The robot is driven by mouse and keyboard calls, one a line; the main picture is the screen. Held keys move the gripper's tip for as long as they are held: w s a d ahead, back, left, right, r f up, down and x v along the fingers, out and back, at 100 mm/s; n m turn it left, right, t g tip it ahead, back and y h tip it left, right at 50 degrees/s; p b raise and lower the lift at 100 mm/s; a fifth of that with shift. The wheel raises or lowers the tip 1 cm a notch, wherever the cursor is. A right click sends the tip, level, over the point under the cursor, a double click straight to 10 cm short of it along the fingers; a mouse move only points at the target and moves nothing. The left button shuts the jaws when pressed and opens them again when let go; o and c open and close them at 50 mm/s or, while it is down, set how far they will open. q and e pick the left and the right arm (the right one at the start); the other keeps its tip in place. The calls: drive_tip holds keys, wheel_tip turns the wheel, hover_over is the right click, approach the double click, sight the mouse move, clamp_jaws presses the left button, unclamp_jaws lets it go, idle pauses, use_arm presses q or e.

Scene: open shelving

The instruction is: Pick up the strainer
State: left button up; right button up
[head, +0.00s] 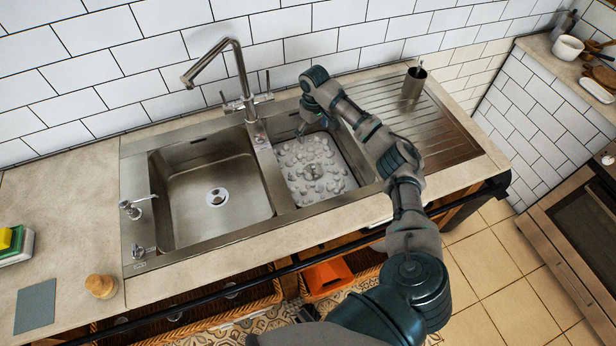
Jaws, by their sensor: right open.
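The right sink basin (362,166) holds whitish lumps or foam. A small round grey piece, which looks like the strainer (312,171), shows among them near the middle; its outline is hard to make out. A round metal drain piece (217,197) sits in the floor of the empty left basin (180,222). My right arm reaches across the right basin and bends back at the wall side. My right gripper (302,129) is open, pointing down over the back left part of that basin, apart from the grey piece. My left gripper is out of view.
A tall faucet (238,75) stands behind the divider, left of my right gripper. A soap dispenser (133,208) and a wooden-topped brush (101,286) are left.

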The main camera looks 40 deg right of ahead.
wheel_tip(320, 180, down, 3)
drive_tip(key=b, duration=0.4)
hover_over(313, 167)
drive_tip(key=f, duration=1.1)
drive_tip(key=shift+w+f, duration=0.2)
drive_tip(key=shift+f, duration=0.55)
drive_tip(key=f, duration=0.3)
drive_tip(key=f+b, duration=0.1)
drive_tip(key=shift+s+f, duration=0.35)
drive_tip(key=shift+f, duration=0.3)
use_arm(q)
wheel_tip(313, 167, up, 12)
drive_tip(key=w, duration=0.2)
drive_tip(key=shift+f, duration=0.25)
use_arm(e)
drive_tip(key=shift+c, duration=0.3)
